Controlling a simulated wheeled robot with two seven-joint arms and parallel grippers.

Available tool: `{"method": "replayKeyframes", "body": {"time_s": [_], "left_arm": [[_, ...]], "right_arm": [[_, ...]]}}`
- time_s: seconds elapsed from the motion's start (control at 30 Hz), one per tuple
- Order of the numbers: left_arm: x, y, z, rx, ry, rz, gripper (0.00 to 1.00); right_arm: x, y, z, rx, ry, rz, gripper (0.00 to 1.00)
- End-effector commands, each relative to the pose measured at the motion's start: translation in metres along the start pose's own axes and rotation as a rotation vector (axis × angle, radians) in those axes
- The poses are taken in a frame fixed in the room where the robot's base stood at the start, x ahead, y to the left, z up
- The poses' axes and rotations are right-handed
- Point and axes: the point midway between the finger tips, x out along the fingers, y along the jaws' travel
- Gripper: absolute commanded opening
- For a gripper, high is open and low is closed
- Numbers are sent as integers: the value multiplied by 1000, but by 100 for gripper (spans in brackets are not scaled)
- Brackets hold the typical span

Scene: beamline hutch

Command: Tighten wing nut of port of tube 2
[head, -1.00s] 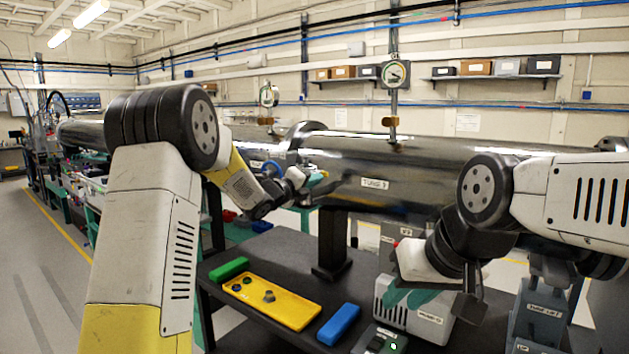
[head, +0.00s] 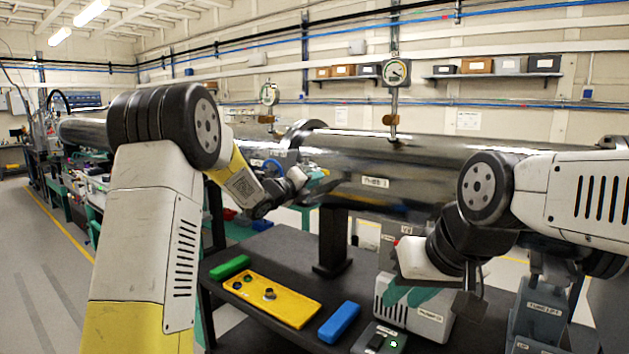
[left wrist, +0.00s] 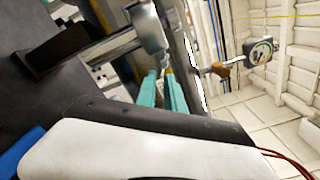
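The large shiny steel tube (head: 430,165) runs across the head view; its label (head: 375,182) starts with TUBE, but I cannot read the number surely. My left gripper (head: 322,183) is at the tube's near side, left of the label. In the left wrist view its teal fingers (left wrist: 164,88) point at a metal fitting (left wrist: 150,28). A small yellowish bit (left wrist: 168,74) shows at their tips; I cannot tell whether they grip it. The wing nut is not clearly distinguishable. My right gripper (head: 408,296) hangs low over the table, its teal fingers apart and empty.
On the dark table (head: 275,250) lie a yellow tray (head: 290,308), a green block (head: 230,267), a blue block (head: 339,321) and a dark box with a green light (head: 380,340). A gauge (head: 395,72) rises above the tube.

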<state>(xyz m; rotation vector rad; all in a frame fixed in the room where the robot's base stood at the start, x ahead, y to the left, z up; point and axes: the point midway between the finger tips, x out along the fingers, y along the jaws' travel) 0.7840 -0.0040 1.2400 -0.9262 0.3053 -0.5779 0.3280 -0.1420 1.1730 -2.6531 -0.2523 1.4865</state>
Motion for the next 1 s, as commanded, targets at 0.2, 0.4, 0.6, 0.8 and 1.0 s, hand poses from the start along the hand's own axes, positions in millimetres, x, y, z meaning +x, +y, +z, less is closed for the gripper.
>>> {"method": "replayKeyframes", "body": {"time_s": [0.2, 0.4, 0.6, 0.8, 1.0], "left_arm": [[-7, 0, 1, 0, -2, -1, 13], [-40, 0, 2, -1, -4, 1, 13], [-69, 0, 1, 0, -2, 1, 13], [-78, 0, 0, 0, -1, 0, 13], [-78, 0, 0, 0, -1, 0, 13]], "right_arm": [[0, 0, 0, 0, 0, 0, 28], [0, 0, 0, 0, 0, 0, 28], [0, 0, 0, 0, 0, 0, 28], [0, 0, 0, 0, 0, 0, 28], [0, 0, 0, 0, 0, 0, 28]]}}
